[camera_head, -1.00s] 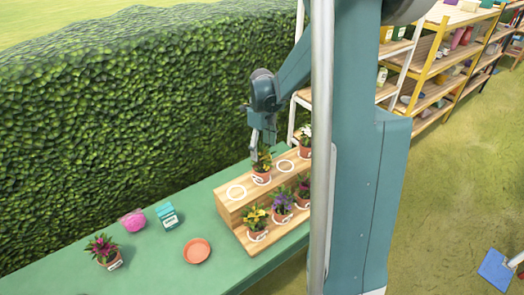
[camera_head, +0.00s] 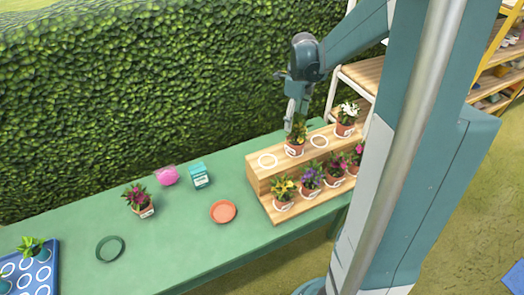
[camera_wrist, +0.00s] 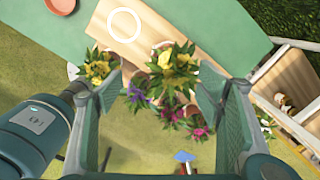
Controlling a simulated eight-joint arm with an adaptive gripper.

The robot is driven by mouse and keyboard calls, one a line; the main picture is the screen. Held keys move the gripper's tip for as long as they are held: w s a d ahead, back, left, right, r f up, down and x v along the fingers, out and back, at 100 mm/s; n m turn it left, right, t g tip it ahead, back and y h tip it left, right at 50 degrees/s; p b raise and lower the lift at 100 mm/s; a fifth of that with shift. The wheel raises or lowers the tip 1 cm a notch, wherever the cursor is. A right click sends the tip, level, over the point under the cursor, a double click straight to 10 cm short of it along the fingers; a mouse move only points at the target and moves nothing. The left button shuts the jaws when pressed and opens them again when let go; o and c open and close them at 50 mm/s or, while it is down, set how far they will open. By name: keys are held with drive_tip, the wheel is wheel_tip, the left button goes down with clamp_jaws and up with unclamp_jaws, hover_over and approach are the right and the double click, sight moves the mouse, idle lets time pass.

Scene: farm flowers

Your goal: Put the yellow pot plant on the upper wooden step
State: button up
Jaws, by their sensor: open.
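A yellow-flowered plant in a terracotta pot (camera_head: 294,150) stands upright on the upper wooden step (camera_head: 252,170), between two white rings. Another yellow pot plant (camera_head: 283,190) stands at the left end of the lower step (camera_head: 270,207). My gripper (camera_head: 291,122) is open, just above and slightly left of the upper plant's foliage. In the wrist view my open fingers (camera_wrist: 168,95) are spread wide around empty space, with yellow flowers (camera_wrist: 174,66) beyond and between them. The pot under these flowers is mostly hidden there. I cannot tell whether a finger touches the leaves.
A white-flowered plant (camera_head: 346,115) stands right on the upper step. Purple (camera_head: 311,177) and pink-red plants fill the lower step. On the green table (camera_head: 180,240) are an orange saucer (camera_head: 223,211), teal box (camera_head: 199,176), pink item (camera_head: 166,176), magenta plant (camera_head: 139,200) and blue tray (camera_head: 42,254).

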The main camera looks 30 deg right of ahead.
drive_tip(key=s+a+r+n+t, duration=0.2)
drive_tip(key=s+a+r+n, duration=0.3)
drive_tip(key=a+r+n, duration=0.15)
drive_tip(key=s+a+r+n+t, duration=0.1)
drive_tip(key=s+a+r+n, duration=0.35)
drive_tip(key=a+n, duration=0.3)
drive_tip(key=s+a+r+n+t, duration=0.2)
drive_tip(key=s+a+n+t, duration=0.1)
drive_tip(key=s+a+n, duration=0.9)
drive_tip(key=n, duration=0.3)
drive_tip(key=shift+s+t, duration=0.2)
drive_tip(key=shift+t, duration=0.1)
